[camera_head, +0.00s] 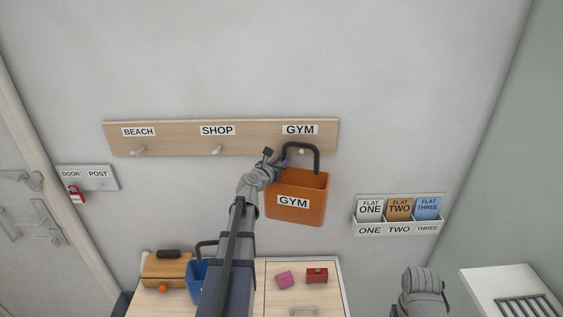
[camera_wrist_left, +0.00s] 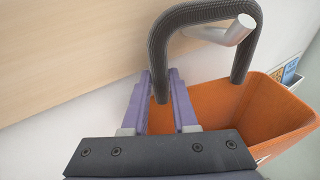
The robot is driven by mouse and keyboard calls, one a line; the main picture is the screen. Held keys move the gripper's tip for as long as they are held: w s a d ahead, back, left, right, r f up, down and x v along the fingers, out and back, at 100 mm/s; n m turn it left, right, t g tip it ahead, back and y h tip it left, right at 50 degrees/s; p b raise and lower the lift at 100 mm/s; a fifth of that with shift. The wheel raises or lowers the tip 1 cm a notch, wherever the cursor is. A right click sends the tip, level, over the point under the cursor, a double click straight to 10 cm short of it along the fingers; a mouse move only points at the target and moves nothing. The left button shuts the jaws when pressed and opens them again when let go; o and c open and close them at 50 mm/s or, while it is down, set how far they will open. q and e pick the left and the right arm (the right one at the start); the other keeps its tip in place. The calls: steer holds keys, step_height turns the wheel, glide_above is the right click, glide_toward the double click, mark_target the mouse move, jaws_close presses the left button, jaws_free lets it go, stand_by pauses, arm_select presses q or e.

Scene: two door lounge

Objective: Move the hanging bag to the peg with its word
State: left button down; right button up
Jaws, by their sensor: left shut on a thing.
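The orange bag (camera_head: 312,188), labelled GYM, is upright in front of the rack board (camera_head: 180,137), below the board's GYM label (camera_head: 300,130). My left gripper (camera_head: 283,161) is shut on the left side of its dark handle. In the left wrist view the handle (camera_wrist_left: 248,60) stands between the left fingertips (camera_wrist_left: 162,92) and arches over the GYM peg (camera_wrist_left: 235,30), whose tip shows in front of the handle. I cannot tell whether the handle rests on the peg. The BEACH peg (camera_head: 138,152) and SHOP peg (camera_head: 216,150) are bare.
A small DOOR/POST rack (camera_head: 97,183) is at left. A card holder (camera_head: 398,229) is on the wall at right.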

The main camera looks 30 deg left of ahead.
arm_select(q)
steer(key=c, duration=0.6)
jaws_free()
steer(key=shift+s+r, duration=0.1)
steer(key=p+v, duration=0.1)
steer(key=v, duration=0.6)
steer(key=shift+s+d, duration=0.2)
steer(key=shift+s, duration=0.2)
steer(key=shift+w, duration=0.1)
